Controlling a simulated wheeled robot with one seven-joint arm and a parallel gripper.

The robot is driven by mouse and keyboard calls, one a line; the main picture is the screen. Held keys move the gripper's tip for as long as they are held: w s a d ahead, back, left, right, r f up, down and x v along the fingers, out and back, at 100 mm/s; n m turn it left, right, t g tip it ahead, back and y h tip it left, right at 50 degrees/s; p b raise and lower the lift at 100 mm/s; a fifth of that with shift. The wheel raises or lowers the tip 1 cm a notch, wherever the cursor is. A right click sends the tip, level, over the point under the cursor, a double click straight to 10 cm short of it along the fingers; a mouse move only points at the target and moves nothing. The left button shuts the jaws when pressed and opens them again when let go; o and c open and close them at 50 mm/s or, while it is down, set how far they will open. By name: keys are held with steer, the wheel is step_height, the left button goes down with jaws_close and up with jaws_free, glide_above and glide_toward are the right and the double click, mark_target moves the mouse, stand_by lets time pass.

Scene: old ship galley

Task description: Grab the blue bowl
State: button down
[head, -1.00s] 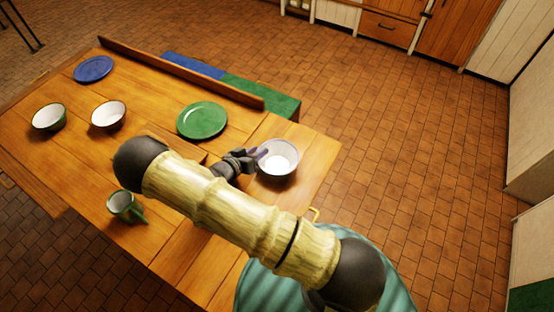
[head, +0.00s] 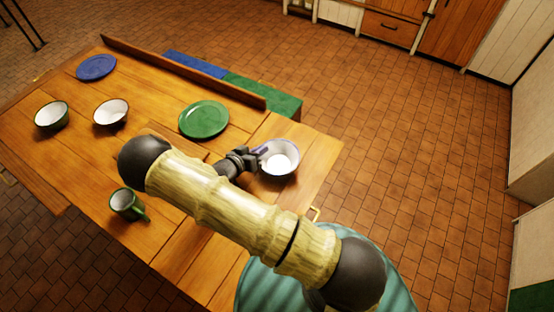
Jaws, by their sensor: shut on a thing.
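A bowl with a white inside and a bluish-purple rim (head: 281,160) is at the right end of the wooden table (head: 180,259). My gripper (head: 261,157) is at the bowl's left rim and is shut on its wall. The bowl looks upright and empty. I cannot tell whether it rests on the table or hangs slightly above it. My arm covers part of the table to the left of and below the bowl.
A green plate (head: 204,119), a green mug (head: 127,204), a blue plate (head: 96,67), a green-rimmed bowl (head: 51,115) and another white-inside bowl (head: 110,112) stand on the table. A raised board (head: 180,72) edges its far side. Tiled floor lies open to the right.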

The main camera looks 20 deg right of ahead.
step_height(320, 180, up, 10)
steer(key=shift+f+b, duration=0.1)
steer(key=shift+b, duration=0.4)
stand_by(0.7)
